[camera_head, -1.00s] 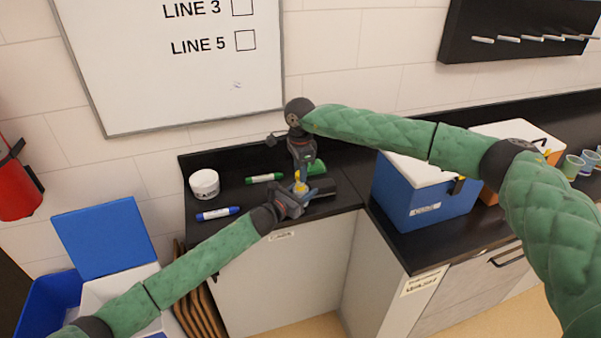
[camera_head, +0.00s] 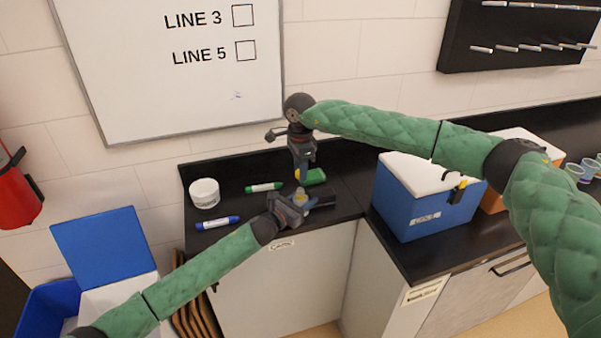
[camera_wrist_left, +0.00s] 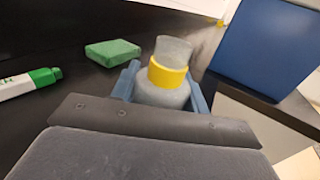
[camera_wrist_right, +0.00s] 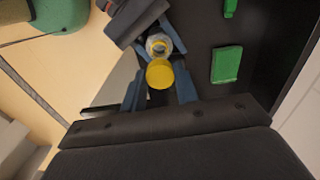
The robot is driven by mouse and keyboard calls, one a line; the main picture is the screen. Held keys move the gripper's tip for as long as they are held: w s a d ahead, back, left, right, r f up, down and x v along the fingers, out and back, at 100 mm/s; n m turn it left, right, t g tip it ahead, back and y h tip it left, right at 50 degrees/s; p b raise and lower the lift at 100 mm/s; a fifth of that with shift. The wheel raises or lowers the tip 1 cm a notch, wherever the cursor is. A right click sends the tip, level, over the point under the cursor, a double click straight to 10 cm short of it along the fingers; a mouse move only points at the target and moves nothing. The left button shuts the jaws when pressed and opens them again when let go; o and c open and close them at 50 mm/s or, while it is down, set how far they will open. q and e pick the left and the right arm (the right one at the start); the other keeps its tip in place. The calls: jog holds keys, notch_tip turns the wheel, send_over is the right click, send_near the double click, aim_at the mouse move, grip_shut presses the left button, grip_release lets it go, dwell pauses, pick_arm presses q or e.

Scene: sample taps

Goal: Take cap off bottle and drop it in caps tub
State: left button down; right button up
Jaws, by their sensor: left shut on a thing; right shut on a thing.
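My left gripper (camera_head: 299,204) is shut on the bottle (camera_wrist_left: 163,94), a small greyish one standing upright between its fingers, with a yellow band round its neck. The bottle's clear open mouth (camera_wrist_right: 159,43) shows in the right wrist view. My right gripper (camera_wrist_right: 158,88) is shut on the yellow cap (camera_wrist_right: 159,74), which also shows small in the head view (camera_head: 297,174). The cap is off the bottle and held above it. A white round tub (camera_head: 204,193), likely the caps tub, stands at the counter's left end; I cannot read any label on it.
A green block (camera_head: 313,177) lies behind the bottle. A blue cooler (camera_head: 430,200) with a white lid stands to the right. The whiteboard (camera_head: 190,70) hangs behind.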

aim_at(300, 190)
pick_arm(q)
jog(key=c, duration=0.7)
grip_release()
jog(key=shift+o, duration=0.2)
pick_arm(e)
jog(key=shift+f, duration=0.1)
pick_arm(q)
jog(key=b+v, duration=0.2)
jog(key=v, duration=0.3)
jog(key=b+v, duration=0.2)
jog(key=v, duration=0.3)
jog(key=shift+s+a+f, duration=0.2)
pick_arm(e)
notch_tip(300, 190, down, 4)
jog(key=shift+r, duration=0.1)
pick_arm(q)
jog(key=shift+s+a+r, duration=0.15)
jog(key=shift+s+a, duration=0.3)
jog(key=shift+s, duration=0.05)
